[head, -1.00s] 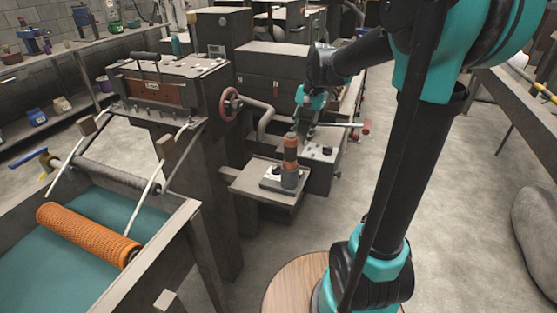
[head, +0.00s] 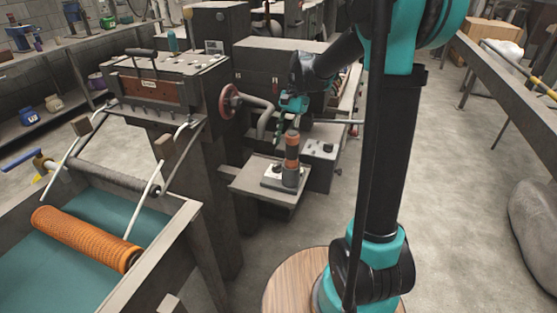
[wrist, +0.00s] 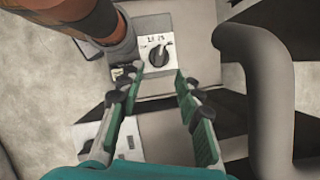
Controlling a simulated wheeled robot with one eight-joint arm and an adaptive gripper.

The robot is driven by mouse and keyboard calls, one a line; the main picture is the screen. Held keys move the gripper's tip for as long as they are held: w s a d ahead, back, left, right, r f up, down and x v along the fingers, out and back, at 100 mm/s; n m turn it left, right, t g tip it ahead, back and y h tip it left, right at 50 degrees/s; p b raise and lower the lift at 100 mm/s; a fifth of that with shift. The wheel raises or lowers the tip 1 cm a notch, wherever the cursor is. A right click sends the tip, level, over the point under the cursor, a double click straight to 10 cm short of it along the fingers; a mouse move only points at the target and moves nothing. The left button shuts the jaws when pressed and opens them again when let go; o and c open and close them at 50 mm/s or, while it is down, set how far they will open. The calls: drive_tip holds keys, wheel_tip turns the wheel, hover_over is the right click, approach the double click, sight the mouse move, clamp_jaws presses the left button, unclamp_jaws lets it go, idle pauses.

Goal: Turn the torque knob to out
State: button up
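A black knob (wrist: 160,55) with a pale pointer mark sits on a white plate with small dark markings, too small to read surely. In the head view the knob (head: 276,168) is on the small grey shelf, left of the orange and grey cylinder (head: 292,150). My gripper (wrist: 159,73) is open and empty. In the wrist view the knob shows beyond and between its two teal fingertips, apart from them. In the head view my gripper (head: 278,140) hangs above and behind the knob, left of the cylinder's top.
The orange cylinder (wrist: 75,22) stands close beside the left finger. A thick bent grey pipe (wrist: 270,90) is on the right in the wrist view. A grey box (head: 318,165) with another dark knob stands behind the shelf. A red handwheel (head: 229,101) is to the left.

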sight(277, 164)
drive_tip(key=x, duration=0.7)
drive_tip(key=shift+s+f, duration=0.15)
drive_tip(key=shift+f, duration=0.05)
clamp_jaws()
